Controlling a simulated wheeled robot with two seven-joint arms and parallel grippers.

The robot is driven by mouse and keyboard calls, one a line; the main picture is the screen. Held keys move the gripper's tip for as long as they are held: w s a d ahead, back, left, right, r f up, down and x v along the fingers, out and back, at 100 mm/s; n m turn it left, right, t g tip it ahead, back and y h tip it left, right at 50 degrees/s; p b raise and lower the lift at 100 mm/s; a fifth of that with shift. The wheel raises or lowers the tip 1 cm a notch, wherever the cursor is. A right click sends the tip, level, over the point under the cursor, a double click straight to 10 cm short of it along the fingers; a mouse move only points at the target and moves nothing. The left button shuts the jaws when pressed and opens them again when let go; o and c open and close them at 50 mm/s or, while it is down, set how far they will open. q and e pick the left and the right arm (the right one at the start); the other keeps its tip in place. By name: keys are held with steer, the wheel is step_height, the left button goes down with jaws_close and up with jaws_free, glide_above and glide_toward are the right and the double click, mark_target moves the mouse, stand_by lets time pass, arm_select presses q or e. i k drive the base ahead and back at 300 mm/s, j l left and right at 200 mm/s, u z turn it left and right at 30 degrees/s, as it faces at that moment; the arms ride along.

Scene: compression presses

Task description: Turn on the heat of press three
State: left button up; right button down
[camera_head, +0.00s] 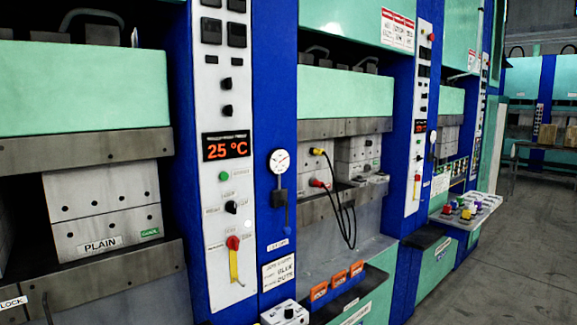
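A white control panel (226,272) on a blue press column faces me left of centre. Its display (226,146) reads 25 °C in orange. Below it are a green button (224,176), a black selector knob (232,207) and a red knob (233,242) with a yellow handle (234,267) pointing down. Small labels surround these controls but are too small to read. A second, similar panel (411,180) stands farther right with a small lit display (421,126). I cannot tell from any number which press is press three. Neither gripper is in view.
A gauge (279,161) hangs right of the panel. Black cables (350,225) hang at the middle press, above orange-fronted blue holders (338,283). A console (466,210) juts out at right. Grey floor (510,270) is clear there.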

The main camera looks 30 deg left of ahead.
mark_target(231, 206)
steer(key=i+j+u, duration=0.1)
steer(key=u, duration=0.3)
steer(key=i+u, duration=0.2)
steer(key=u, duration=0.2)
steer(key=i+u, duration=0.2)
steer(key=u, duration=0.25)
steer(key=k+l+z, duration=0.2)
steer(key=l, duration=0.1)
